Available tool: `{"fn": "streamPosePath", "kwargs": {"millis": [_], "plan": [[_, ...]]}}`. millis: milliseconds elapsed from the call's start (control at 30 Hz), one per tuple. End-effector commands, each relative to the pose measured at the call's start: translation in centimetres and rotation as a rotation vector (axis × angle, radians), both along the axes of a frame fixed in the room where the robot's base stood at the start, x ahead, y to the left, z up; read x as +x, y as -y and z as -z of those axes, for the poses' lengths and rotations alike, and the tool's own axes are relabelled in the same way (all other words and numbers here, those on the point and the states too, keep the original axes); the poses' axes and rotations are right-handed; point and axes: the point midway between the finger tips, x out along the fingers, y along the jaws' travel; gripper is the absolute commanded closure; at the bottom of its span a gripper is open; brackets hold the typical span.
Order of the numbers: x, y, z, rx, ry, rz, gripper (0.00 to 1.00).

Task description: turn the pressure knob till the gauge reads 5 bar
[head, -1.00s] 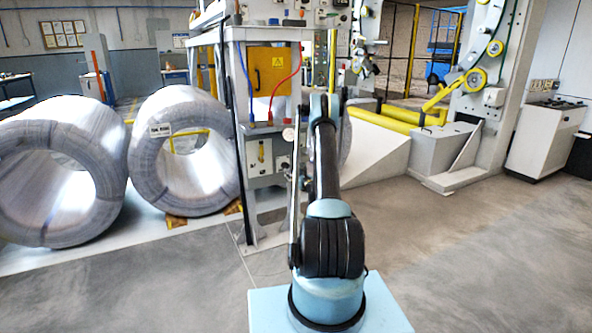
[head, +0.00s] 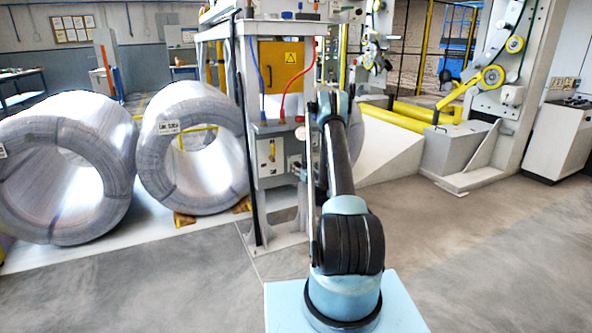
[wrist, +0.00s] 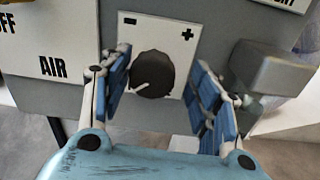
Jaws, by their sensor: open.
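The black pressure knob (wrist: 153,74) sits on a white plate (wrist: 130,34) marked minus on the left and plus on the right, in the wrist view. Its white pointer mark is at its lower left. My gripper (wrist: 161,68) is open, with one blue-padded finger on each side of the knob. Gaps show between the pads and the knob; contact is not visible. A small pale round disc (head: 300,133) on the machine may be the gauge; no reading can be made out.
A panel labelled AIR (wrist: 52,66) is left of the knob. A grey block-shaped part (wrist: 272,70) juts out close to my right finger. In the head view, wire coils (head: 190,150) stand left of the machine frame (head: 245,110). Open floor lies right of my base.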

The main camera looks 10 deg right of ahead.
Motion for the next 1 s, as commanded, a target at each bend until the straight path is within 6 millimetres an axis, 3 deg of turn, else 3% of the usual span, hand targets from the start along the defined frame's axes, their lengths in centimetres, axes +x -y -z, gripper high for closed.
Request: {"fn": "streamPosePath", "kwargs": {"millis": [200,400,1000], "plan": [[0.0,-1.2,0.0,0.0,0.0,-0.011,0.46],[0.0,-1.6,0.0,0.0,0.0,-0.014,0.88],[0.1,-1.7,0.0,-0.067,0.021,-0.014,0.89]]}}
